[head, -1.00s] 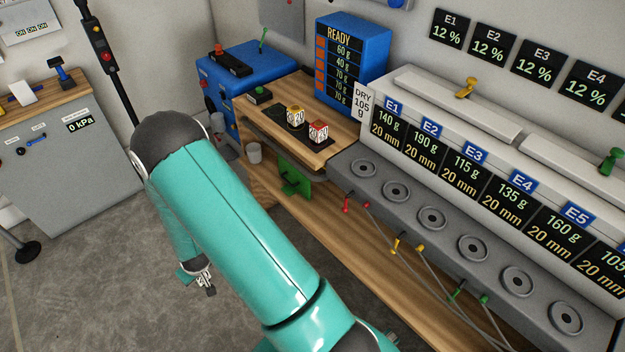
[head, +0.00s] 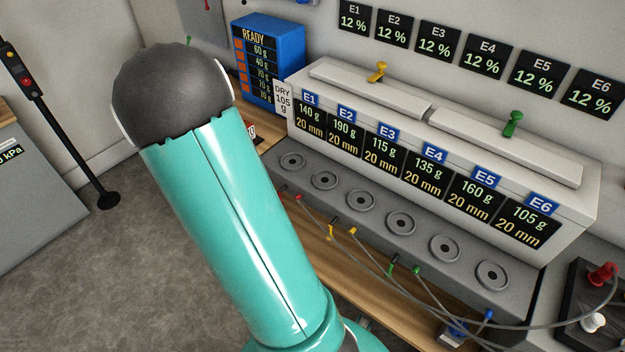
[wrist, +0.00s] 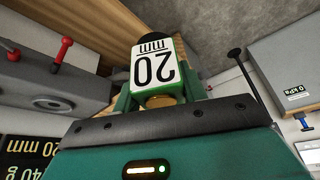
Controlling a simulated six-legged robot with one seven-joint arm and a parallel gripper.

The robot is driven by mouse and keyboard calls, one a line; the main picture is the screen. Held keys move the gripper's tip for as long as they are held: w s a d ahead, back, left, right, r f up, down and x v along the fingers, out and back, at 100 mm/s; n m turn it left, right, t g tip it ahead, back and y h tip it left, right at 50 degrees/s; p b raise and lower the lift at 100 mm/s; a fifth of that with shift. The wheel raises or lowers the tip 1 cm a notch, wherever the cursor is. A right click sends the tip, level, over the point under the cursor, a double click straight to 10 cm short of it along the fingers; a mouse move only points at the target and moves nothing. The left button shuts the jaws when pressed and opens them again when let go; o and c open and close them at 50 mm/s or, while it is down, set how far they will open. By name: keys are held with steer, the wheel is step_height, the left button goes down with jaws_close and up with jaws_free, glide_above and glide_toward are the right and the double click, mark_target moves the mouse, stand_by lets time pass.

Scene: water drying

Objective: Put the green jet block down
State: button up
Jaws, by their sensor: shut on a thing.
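The green jet block (wrist: 154,70) shows close up in the wrist view, with a white face reading "20 mm" upside down, green beside it and a brass-coloured end towards me. My gripper (wrist: 158,92) is shut on it, with green parts on both sides of the block. A dark round part shows at its far end. In the head view my teal arm fills the left middle and hides the gripper and the block. I cannot tell from there how high the block is held.
A grey ledge with several round ports (head: 400,223) runs below the white unit (head: 380,115) with panels E1 to E6. Coloured plugs and cables (head: 390,268) hang along its front. A blue READY board (head: 268,60) stands behind. Grey floor (head: 100,270) lies open at left.

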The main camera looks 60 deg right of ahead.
steer(key=s+d+r+m+g+h, duration=0.2)
steer(key=s+d+r+m, duration=0.6)
steer(key=s+d+r, duration=0.65)
steer(key=shift+g, duration=0.3)
steer(key=s+d+f, duration=0.2)
steer(key=d+f, duration=0.1)
steer(key=s+d+f, duration=0.2)
steer(key=s+f, duration=0.1)
steer(key=s+d+f, duration=0.3)
steer(key=f, duration=0.1)
steer(key=shift+d, duration=0.35)
steer(key=shift+s+d+f, duration=0.2)
steer(key=shift+d+f, duration=0.25)
steer(key=shift+f, duration=0.15)
steer(key=shift+w+f, duration=0.1)
steer(key=shift+f, duration=1.35)
steer(key=shift+f, duration=0.2)
steer(key=o, duration=1.1)
steer(key=shift+c, duration=0.2)
